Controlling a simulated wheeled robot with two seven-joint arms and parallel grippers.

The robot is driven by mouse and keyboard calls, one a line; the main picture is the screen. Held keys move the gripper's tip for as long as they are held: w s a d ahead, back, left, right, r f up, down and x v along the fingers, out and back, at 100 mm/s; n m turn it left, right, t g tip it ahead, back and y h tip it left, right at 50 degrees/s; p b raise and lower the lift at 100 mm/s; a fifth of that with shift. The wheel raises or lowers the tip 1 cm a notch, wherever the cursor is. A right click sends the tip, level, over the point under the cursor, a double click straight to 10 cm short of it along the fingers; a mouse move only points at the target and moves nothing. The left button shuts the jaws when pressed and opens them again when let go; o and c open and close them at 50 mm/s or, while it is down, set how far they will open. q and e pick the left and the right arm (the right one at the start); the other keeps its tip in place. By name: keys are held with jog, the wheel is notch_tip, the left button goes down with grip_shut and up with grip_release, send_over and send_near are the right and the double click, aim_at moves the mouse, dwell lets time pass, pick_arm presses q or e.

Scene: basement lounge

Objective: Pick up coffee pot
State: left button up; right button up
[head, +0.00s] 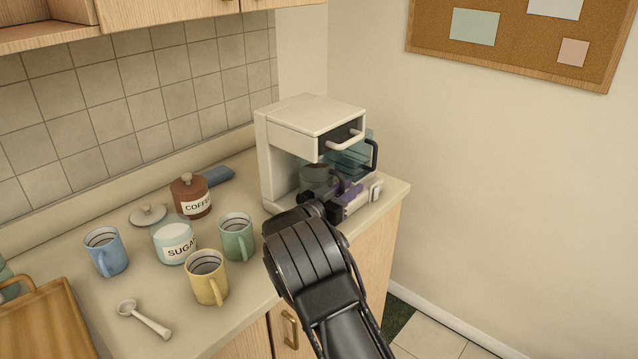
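A cream coffee maker (286,140) stands at the counter's right end. A translucent teal glass vessel (350,158) with a black handle shows at its right side, partly hidden behind the machine's front; it looks like the coffee pot. A dark grey, round vessel (316,177) sits low in the machine's bay, partly covered by my arm. My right gripper (346,192) is at the front of the bay, close to both vessels. Its fingers are small and partly hidden by my wrist, so I cannot tell whether it holds anything. My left gripper is not in view.
Left of the machine stand a brown coffee jar (191,198), a sugar jar (174,243), and blue (106,252), green (237,238) and yellow (207,278) mugs. A white scoop (143,318) and a wooden tray (42,325) lie nearer. A wall rises on the right.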

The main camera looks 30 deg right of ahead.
jog(key=shift+c, duration=0.3)
grip_shut()
dwell(0.9)
jog(key=shift+r, duration=0.1)
